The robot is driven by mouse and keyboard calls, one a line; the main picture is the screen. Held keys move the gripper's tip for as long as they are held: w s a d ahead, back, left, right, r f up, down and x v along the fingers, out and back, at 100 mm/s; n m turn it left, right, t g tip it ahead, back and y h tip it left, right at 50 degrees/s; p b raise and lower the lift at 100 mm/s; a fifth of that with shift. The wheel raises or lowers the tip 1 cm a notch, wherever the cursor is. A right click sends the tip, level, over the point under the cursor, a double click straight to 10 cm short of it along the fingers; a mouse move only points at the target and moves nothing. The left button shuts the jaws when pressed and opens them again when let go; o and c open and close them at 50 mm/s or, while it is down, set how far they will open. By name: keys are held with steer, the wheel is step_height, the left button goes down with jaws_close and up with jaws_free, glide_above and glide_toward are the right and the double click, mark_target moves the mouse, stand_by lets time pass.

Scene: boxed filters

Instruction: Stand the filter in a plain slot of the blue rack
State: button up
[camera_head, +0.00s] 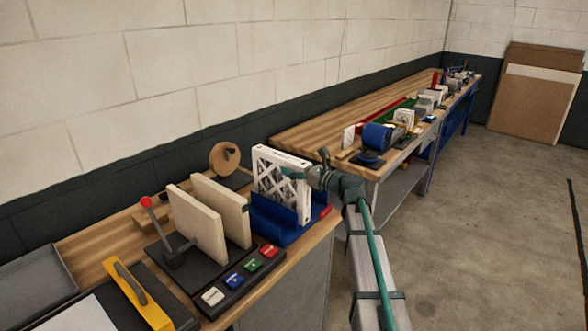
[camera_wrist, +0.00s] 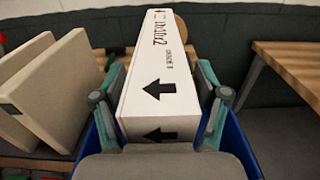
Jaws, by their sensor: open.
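The filter (camera_head: 268,178) is a white box-shaped panel with a grey lattice face, and it stands about upright in the blue rack (camera_head: 270,228). In the wrist view the filter's narrow edge (camera_wrist: 158,60) carries black print and arrows. The rack's blue walls (camera_wrist: 240,150) show on both sides below. My gripper (camera_head: 297,173) is at the filter's near upper part. In the wrist view its two fingers (camera_wrist: 160,90) are open, one on each side of the filter. The filter's lower end and the slot's kind are hidden.
Two beige panels (camera_head: 197,225) stand in a dark holder left of the rack. A red-knobbed lever (camera_head: 147,203), a strip of coloured buttons (camera_head: 238,280) and a yellow-handled tool (camera_head: 140,295) are nearby. A wooden disc (camera_head: 224,156) stands behind. Another bench (camera_head: 310,130) lies beyond a gap.

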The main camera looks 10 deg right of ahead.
steer(key=b+v, duration=0.3)
steer(key=v, duration=0.9)
steer(key=shift+w, duration=0.1)
